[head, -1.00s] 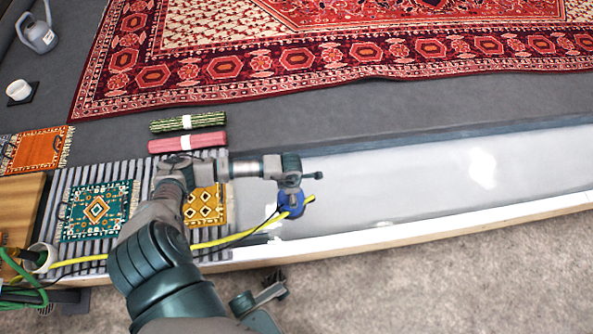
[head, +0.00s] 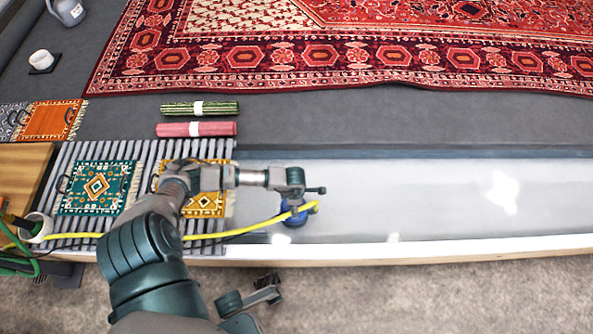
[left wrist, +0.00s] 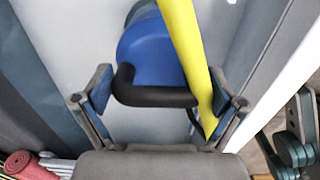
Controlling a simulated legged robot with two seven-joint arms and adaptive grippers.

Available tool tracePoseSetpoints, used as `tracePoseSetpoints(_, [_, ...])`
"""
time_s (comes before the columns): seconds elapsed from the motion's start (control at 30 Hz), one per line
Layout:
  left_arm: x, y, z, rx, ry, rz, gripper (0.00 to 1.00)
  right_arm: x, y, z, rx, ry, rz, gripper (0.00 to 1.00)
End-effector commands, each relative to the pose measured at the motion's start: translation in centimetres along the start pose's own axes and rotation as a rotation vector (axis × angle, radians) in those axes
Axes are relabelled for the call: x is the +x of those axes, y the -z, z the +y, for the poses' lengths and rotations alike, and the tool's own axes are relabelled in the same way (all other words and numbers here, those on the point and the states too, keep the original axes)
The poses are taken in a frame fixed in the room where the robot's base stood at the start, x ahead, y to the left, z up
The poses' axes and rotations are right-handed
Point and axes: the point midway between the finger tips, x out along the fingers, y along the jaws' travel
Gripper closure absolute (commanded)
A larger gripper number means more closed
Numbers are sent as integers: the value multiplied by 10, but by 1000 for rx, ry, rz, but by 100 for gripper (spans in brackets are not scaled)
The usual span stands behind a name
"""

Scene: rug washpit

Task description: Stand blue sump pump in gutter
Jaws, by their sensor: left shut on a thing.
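The blue sump pump (head: 294,219) is at the left end of the open pale gutter (head: 420,200), beneath my left gripper (head: 297,197). In the left wrist view, the pump's round blue body (left wrist: 150,50) and black handle (left wrist: 155,96) lie between the fingers of my left gripper (left wrist: 158,95), which is shut on the handle. A yellow hose (left wrist: 186,45) crosses over the pump. The pump looks roughly upright; its base is hidden, so I cannot tell whether it touches the gutter floor. Dark parts of mine, seemingly my right gripper (head: 250,294), show below the gutter edge.
A slatted grate (head: 150,152) with a teal mat (head: 97,187) and a yellow mat (head: 206,203) covers the gutter's left part. The yellow hose runs left to a white cup-like fitting (head: 37,226). Rolled rugs (head: 198,129) lie behind. The gutter right of the pump is clear.

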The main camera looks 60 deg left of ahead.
Motion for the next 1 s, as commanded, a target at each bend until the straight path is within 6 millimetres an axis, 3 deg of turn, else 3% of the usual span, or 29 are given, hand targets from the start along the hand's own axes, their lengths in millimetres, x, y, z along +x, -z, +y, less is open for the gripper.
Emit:
tracePoseSetpoints(0.03, [-2,-2,1,0,-2,-5,74,0,0,0,0,0,0,60])
tracePoseSetpoints(0.07, [0,0,0,0,0,-1,0,1,-2,0,0,0,-1,60])
tracePoseSetpoints(0.47, [-7,-1,1,0,-1,-3,0,4,-1,-1,0,2,3,60])
tracePoseSetpoints(0.8, [-81,-4,3,1,-7,-10,0,5,32,-6,4,-11,-15,60])
tracePoseSetpoints(1.0, [-112,-2,2,1,-3,-5,0,4,44,-9,7,-16,-22,60])
